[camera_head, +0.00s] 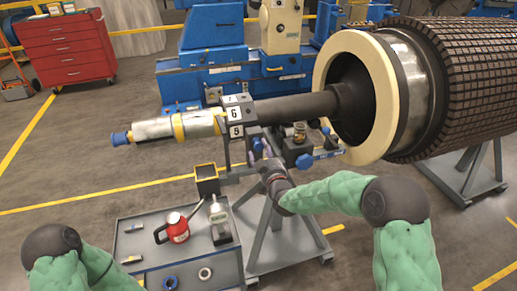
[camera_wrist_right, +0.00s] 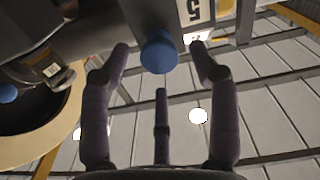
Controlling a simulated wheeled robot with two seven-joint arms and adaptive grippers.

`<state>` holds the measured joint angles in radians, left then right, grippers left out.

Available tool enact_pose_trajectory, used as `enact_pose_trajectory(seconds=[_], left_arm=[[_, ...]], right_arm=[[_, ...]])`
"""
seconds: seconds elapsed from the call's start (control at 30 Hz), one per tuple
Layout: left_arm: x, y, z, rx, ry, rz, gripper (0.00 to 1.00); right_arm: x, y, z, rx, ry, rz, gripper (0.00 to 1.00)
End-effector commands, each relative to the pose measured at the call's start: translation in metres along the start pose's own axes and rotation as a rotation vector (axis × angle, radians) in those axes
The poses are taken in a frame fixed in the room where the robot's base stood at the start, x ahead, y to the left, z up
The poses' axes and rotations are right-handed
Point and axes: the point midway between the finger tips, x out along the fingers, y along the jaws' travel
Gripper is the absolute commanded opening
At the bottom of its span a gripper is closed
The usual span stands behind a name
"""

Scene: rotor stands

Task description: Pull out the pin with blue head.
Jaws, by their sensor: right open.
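The pin's round blue head (camera_wrist_right: 158,52) shows in the right wrist view, below a dark block with a white number plate (camera_wrist_right: 195,12). My right gripper (camera_wrist_right: 158,62) is open, with one finger on each side of the blue head and a third finger below it. The fingers appear apart from the head. In the head view my right gripper (camera_head: 264,158) is under the numbered block (camera_head: 236,115) on the rotor stand and largely covers this spot. Only part of my left arm shows at the lower left; its gripper is out of view.
The rotor shaft (camera_head: 295,107) runs from the block to the large rotor (camera_head: 460,80). Another blue knob (camera_head: 304,161) is close on the right of my right gripper. A grey cart (camera_head: 135,224) with a red can (camera_head: 178,232) stands at the lower left.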

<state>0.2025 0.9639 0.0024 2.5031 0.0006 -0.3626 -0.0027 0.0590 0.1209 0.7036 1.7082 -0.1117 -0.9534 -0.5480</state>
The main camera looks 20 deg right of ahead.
Motion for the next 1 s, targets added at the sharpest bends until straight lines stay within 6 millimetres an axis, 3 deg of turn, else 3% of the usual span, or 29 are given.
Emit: enact_pose_trajectory(seconds=[0.23,0.63,0.67,0.87,1.0], left_arm=[[0.007,-0.003,0.0,0.0,0.0,0.0,0.0],[0.007,-0.003,0.0,0.0,0.0,0.0,0.0],[0.007,-0.003,0.0,0.0,0.0,0.0,0.0],[0.007,-0.003,0.0,0.0,0.0,0.0,0.0],[0.008,-0.003,0.0,0.0,0.0,0.0,0.0]], right_arm=[[0.03,-0.001,0.001,0.0,0.0,-0.001,0.61],[0.036,0.0,0.0,0.0,0.0,0.0,0.61],[0.036,0.0,0.0,0.0,0.0,0.0,0.56],[0.036,0.0,-0.001,0.0,0.0,-0.001,0.0],[0.036,0.0,-0.001,0.0,0.001,-0.001,0.0]])
